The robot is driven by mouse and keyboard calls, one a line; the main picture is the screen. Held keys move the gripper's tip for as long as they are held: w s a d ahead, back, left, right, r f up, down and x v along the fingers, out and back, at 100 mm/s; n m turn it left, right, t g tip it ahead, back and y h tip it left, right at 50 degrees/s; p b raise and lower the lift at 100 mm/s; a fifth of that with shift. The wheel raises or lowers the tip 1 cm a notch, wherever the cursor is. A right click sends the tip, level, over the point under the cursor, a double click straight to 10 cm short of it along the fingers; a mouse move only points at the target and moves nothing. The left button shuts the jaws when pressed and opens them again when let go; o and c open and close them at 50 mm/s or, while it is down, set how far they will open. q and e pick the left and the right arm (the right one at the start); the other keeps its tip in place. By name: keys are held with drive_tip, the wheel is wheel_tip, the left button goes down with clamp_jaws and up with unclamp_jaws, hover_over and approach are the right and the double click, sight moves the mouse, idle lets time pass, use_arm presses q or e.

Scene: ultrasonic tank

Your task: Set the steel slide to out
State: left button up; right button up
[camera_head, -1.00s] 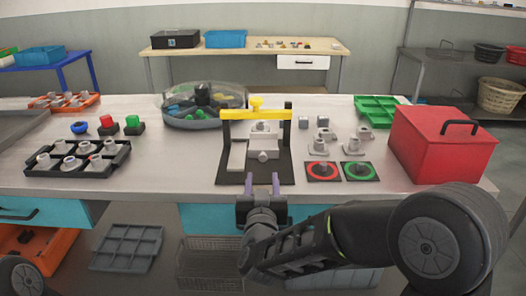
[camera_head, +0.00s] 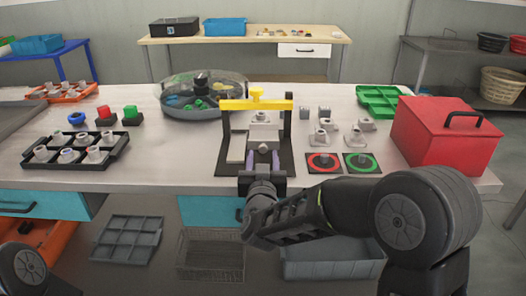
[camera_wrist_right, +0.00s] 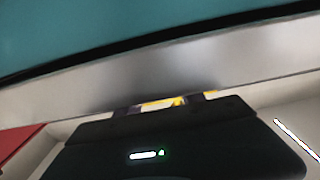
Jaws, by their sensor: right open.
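The steel slide (camera_head: 263,133) is a grey metal block on the black-based fixture (camera_head: 225,167), under its yellow crossbar (camera_head: 238,104). In the earlier head view a round knob shows on its front; now my gripper covers that spot. My right gripper (camera_head: 262,158) is open, its two purple-padded fingers pointing forward over the fixture's front part, close to the slide's front end. I cannot tell whether they touch the knob. The right wrist view is mostly dark gripper body and blurred table edge, with a bit of yellow (camera_wrist_right: 163,102). My left gripper is not in view.
Right of the fixture are several grey metal parts, a red-ring pad (camera_head: 323,163), a green-ring pad (camera_head: 361,163) and a red box (camera_head: 432,140). A black tray (camera_head: 75,152) of parts lies left. A round covered tray (camera_head: 190,115) stands behind left. The table front left of the fixture is clear.

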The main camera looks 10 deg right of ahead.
sight(263, 150)
drive_tip(key=x, duration=0.3)
drive_tip(key=shift+w+d, duration=0.1)
drive_tip(key=shift+w, duration=0.05)
drive_tip(key=shift+c, duration=0.4)
clamp_jaws()
idle(0.9)
